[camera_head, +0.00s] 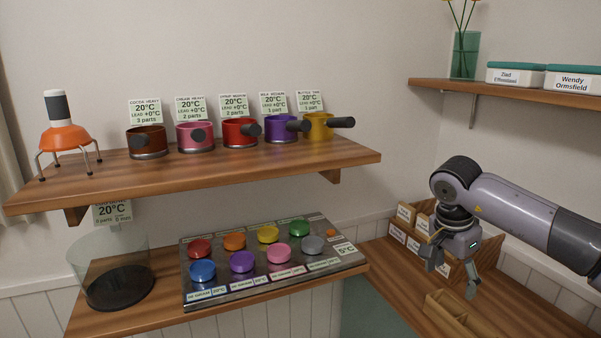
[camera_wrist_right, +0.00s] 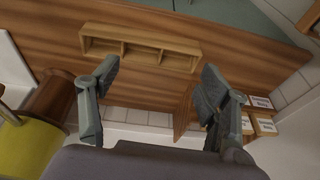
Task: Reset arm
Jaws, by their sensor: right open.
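My right gripper (camera_head: 452,278) hangs from the right arm at the right side of the head view, pointing down. It is open and empty, above the right-hand wooden counter. In the right wrist view its two fingers (camera_wrist_right: 152,100) are spread wide with nothing between them. Beyond the fingers lies a small wooden tray with compartments (camera_wrist_right: 140,48), which also shows below the gripper in the head view (camera_head: 458,312). My left gripper is not in view.
A labelled wooden box organizer (camera_head: 403,236) stands close behind the gripper. A wooden shelf (camera_head: 200,172) holds several small coloured pots. Below it sit a panel of coloured knobs (camera_head: 270,262) and a clear container (camera_head: 110,265). An upper right shelf (camera_head: 510,93) holds a vase and boxes.

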